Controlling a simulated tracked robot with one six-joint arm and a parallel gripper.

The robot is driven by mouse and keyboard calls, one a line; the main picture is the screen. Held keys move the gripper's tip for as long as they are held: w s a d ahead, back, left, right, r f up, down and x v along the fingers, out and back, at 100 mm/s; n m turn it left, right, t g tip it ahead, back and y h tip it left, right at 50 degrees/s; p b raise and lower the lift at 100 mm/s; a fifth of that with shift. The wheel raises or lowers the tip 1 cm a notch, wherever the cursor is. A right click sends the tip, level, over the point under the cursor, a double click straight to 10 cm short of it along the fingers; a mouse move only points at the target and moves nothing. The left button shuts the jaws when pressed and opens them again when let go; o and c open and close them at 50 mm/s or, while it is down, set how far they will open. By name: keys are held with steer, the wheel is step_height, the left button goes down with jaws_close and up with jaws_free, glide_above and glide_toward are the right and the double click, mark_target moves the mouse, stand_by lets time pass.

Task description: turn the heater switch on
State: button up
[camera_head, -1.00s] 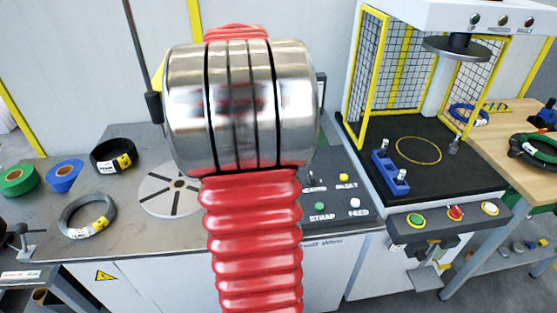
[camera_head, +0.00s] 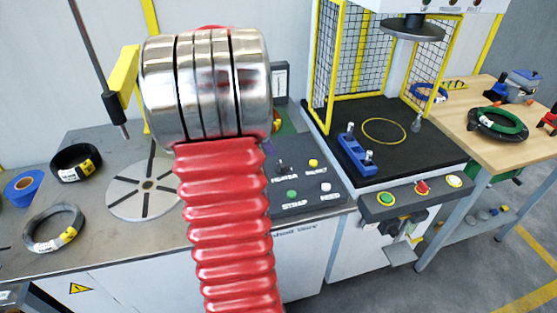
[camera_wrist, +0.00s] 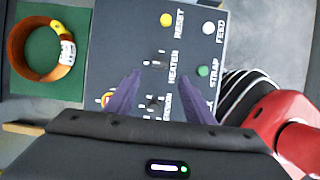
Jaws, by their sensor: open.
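The heater switch is a small toggle (camera_wrist: 155,63) beside the HEATER label on the dark control panel (camera_wrist: 130,30) in the wrist view. In the head view the switch (camera_head: 282,166) shows just right of my arm, above its label. My gripper (camera_wrist: 161,76) is open over the panel, its two purple fingers apart and nothing between them. The heater toggle lies a little beyond the fingertips, between their lines. I cannot tell the height gap or the toggle's position.
Yellow RESET (camera_wrist: 166,20), white FEED (camera_wrist: 208,28) and green STRAP (camera_wrist: 202,71) buttons sit near the switch. A copper coil (camera_wrist: 20,48) lies on a green mat (camera_wrist: 45,85) beside the panel. A slotted turntable (camera_head: 125,198) and a yellow-framed press (camera_head: 440,150) flank the panel.

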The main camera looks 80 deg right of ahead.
mark_target(280, 163)
steer(key=x, duration=1)
steer(key=shift+s, duration=0.1)
steer(key=shift+c, duration=0.2)
steer(key=c, duration=0.9)
steer(key=shift+d, duration=0.25)
steer(key=shift+c, duration=0.5)
steer(key=shift+a, duration=0.1)
